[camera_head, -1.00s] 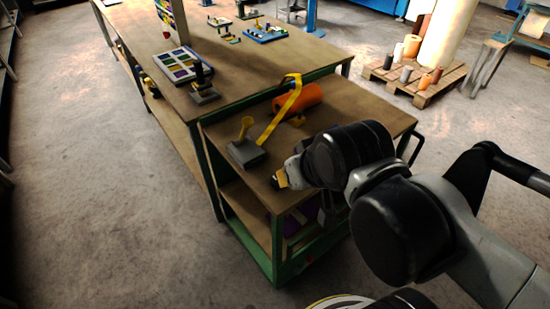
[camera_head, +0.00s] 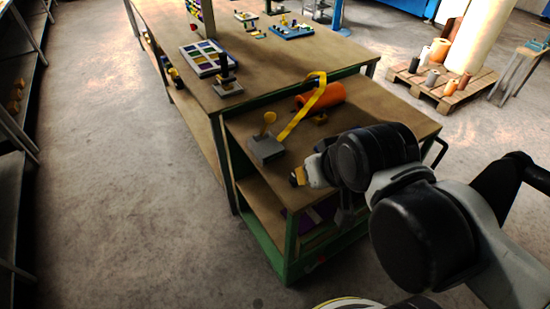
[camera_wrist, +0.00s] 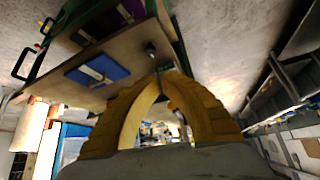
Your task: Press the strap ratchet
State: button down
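The strap ratchet is a grey block (camera_head: 267,149) with a yellow round-ended lever (camera_head: 269,119) standing up from it. It sits at the left edge of the small cart's top. A yellow strap (camera_head: 300,108) runs from it up and over an orange roll (camera_head: 330,93). My gripper (camera_head: 297,177) has yellow fingers and is to the right and nearer than the ratchet, apart from it in the picture. In the wrist view my gripper's fingers (camera_wrist: 164,73) curve together at the tips with nothing visible between them. The ratchet cannot be made out there.
The green-framed cart (camera_head: 405,112) stands against a long workbench (camera_head: 275,55). A stamp-like tool (camera_head: 227,86) and a colored tray (camera_head: 206,57) lie on the bench. A pallet with rolls (camera_head: 440,92) is at the right. The floor (camera_head: 120,190) at the left is clear.

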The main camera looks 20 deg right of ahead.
jog(key=shift+r, duration=0.1)
jog(key=w+a+r+n+y+p, duration=0.1)
jog(key=w+r+p, duration=0.25)
jog(key=w, duration=0.35)
jog(key=w+r+n+p, duration=0.1)
jog(key=w+r+p, duration=0.25)
jog(key=w, duration=0.45)
jog(key=w+f+n+g+y+p, duration=0.1)
jog(key=w+f+n+p, duration=0.1)
jog(key=w, duration=1.3)
jog(key=shift+w+a+f+n+g+p, duration=0.15)
jog(key=shift+w+f+n+g+p, duration=0.35)
jog(key=shift+p, duration=0.55)
jog(key=shift+s+r, duration=0.1)
